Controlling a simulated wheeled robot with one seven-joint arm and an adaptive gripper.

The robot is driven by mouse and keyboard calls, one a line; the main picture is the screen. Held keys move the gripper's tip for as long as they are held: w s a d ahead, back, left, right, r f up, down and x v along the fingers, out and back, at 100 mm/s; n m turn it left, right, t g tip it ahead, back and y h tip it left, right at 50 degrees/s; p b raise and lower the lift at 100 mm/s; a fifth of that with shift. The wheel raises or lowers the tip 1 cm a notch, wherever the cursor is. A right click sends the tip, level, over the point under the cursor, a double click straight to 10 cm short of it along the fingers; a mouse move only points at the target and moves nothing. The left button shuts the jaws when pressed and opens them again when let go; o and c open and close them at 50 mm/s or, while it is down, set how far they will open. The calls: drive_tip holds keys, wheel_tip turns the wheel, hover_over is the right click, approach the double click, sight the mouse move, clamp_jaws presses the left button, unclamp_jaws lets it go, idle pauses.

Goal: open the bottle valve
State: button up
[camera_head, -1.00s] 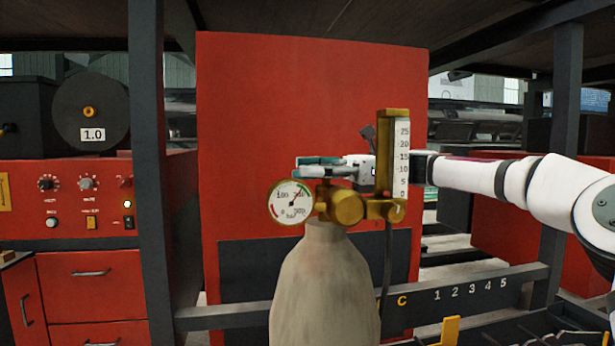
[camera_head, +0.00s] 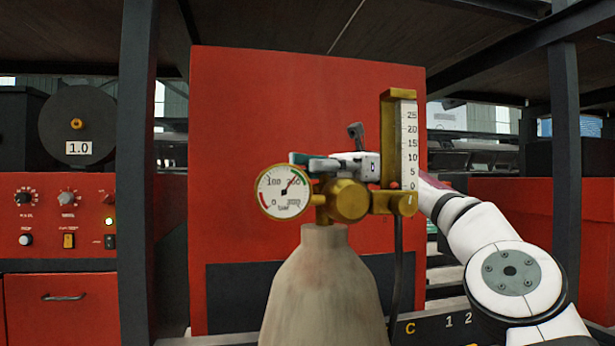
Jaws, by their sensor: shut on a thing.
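A pale grey gas bottle (camera_head: 325,285) stands upright in the middle. On its neck is the brass bottle valve (camera_head: 329,214) with a regulator body (camera_head: 348,200), a round pressure gauge (camera_head: 284,192) on the left and a tall flow scale (camera_head: 404,145) on the right. The gauge needle points up and to the right. My gripper (camera_head: 310,162) reaches in from the right behind the regulator. It is shut at the top of the valve, just above the regulator. The gripped part is mostly hidden by the fingers and the gauge.
A red panel (camera_head: 290,100) stands behind the bottle. A dark post (camera_head: 140,170) and a red control cabinet (camera_head: 55,225) are at the left. A black hose (camera_head: 396,265) hangs below the flow scale. Another dark post (camera_head: 563,150) stands at the right.

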drive_tip(key=shift+o, duration=0.4)
drive_tip(key=shift+w+d, duration=0.2)
drive_tip(key=shift+d, duration=0.1)
drive_tip(key=o, duration=1)
drive_tip(key=shift+d, duration=0.1)
drive_tip(key=shift+s+a, duration=0.1)
drive_tip(key=shift+a, duration=0.1)
drive_tip(key=shift+r+t+p, duration=0.1)
drive_tip(key=shift+t+p, duration=0.2)
drive_tip(key=shift+p, duration=0.2)
